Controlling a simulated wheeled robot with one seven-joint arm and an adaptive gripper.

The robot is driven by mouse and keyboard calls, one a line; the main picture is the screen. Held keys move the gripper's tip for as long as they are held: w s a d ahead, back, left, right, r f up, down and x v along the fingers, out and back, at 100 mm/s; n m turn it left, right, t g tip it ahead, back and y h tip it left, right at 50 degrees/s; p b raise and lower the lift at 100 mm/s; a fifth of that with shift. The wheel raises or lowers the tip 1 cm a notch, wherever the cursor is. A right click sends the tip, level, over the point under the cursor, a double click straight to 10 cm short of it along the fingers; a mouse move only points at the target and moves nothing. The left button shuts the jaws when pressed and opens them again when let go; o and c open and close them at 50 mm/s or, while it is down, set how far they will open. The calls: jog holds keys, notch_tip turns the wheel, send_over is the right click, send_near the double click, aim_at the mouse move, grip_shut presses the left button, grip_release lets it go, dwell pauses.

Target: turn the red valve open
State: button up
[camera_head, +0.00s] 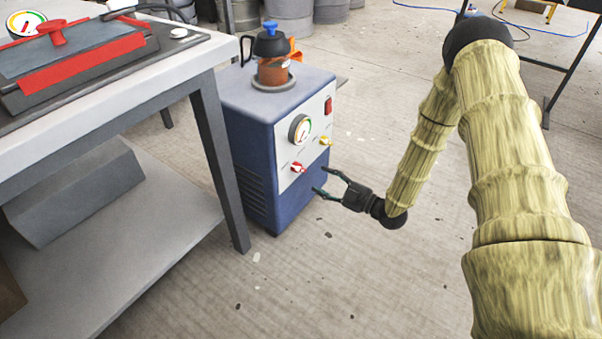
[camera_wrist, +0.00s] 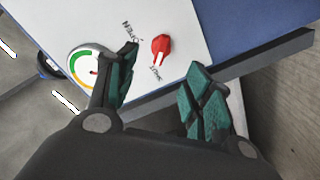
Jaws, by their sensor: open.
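The red valve (camera_head: 298,167) is a small knob with a white pointer mark, low on the white front panel (camera_head: 306,133) of a blue machine (camera_head: 243,150). In the wrist view the red valve (camera_wrist: 161,46) sits ahead of and between my fingertips, with printed lettering on either side; one word reads "OPEN". The white mark points toward the other lettering, which is hard to read. My gripper (camera_head: 325,180) is open and empty, just right of and below the valve in the head view. In the wrist view my gripper (camera_wrist: 160,75) has its green-padded fingers apart, not touching the valve.
A yellow valve (camera_head: 326,141) and a round gauge (camera_head: 300,129) share the panel, with a red switch (camera_head: 328,106) above. A pot (camera_head: 272,60) stands on top of the machine. A workbench (camera_head: 170,75) with a leg stands close on the left.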

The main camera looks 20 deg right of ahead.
aim_at(303, 170)
jog(key=b+x, duration=0.3)
jog(key=x, duration=0.6)
jog(key=shift+w+a, duration=0.25)
jog(key=shift+w, duration=0.05)
jog(key=shift+c, duration=0.2)
jog(key=c, duration=0.9)
